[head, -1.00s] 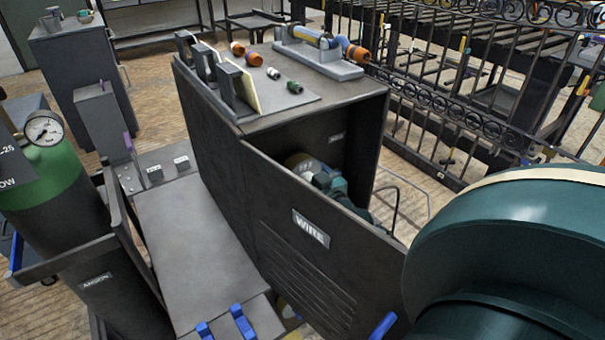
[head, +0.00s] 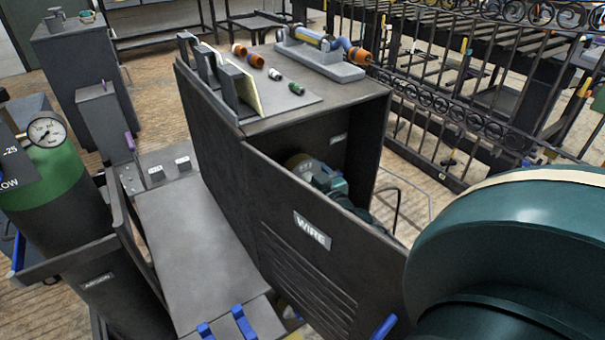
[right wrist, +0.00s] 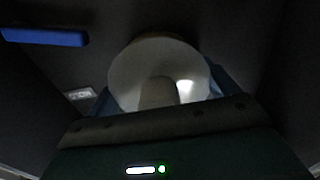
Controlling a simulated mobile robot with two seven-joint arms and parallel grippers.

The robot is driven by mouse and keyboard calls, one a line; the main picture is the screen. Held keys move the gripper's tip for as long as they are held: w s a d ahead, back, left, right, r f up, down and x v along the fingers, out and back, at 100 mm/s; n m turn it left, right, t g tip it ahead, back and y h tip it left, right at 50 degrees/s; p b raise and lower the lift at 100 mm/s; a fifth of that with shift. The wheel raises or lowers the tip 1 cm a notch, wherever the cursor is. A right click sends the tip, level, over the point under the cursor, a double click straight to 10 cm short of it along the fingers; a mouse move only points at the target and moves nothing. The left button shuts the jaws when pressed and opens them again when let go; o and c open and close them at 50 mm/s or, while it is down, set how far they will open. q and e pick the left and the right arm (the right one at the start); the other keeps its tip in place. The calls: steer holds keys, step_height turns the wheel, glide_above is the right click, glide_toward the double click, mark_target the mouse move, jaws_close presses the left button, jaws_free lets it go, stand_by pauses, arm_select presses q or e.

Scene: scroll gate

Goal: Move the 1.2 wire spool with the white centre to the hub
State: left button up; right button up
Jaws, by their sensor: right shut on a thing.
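The wire spool (head: 299,162) shows as a small tan and grey rounded edge inside the dark cabinet, behind its open door. In the right wrist view the spool (right wrist: 135,78) is a pale disc with a lighter patch on its right, close in front of the gripper. Its size marking cannot be read. My right gripper (head: 318,174) reaches into the cabinet and is shut on the spool; its fingertips are mostly hidden by the door and the dark. My left gripper is not in view. No hub can be made out for certain.
The open door marked WIRE (head: 313,230) stands between the camera and the cabinet inside. The cabinet top (head: 330,100) holds small fittings, upright plates and a torch-like tool. A green gas cylinder (head: 50,185) stands at left. An ornate gate (head: 470,125) stands behind at right.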

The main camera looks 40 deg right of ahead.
steer(key=shift+w+r, duration=0.25)
steer(key=shift+w, duration=0.05)
stand_by(0.4)
steer(key=o, duration=1.2)
steer(key=shift+c, duration=0.2)
steer(key=shift+s+f, duration=0.1)
steer(key=shift+f, duration=0.05)
steer(key=shift+f, duration=0.3)
steer(key=shift+r, duration=0.1)
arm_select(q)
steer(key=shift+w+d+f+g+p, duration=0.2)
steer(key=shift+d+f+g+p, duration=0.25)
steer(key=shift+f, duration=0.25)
arm_select(e)
steer(key=s, duration=0.4)
steer(key=s+a, duration=0.1)
steer(key=s, duration=0.8)
steer(key=shift+a+r, duration=0.15)
steer(key=shift+a, duration=0.1)
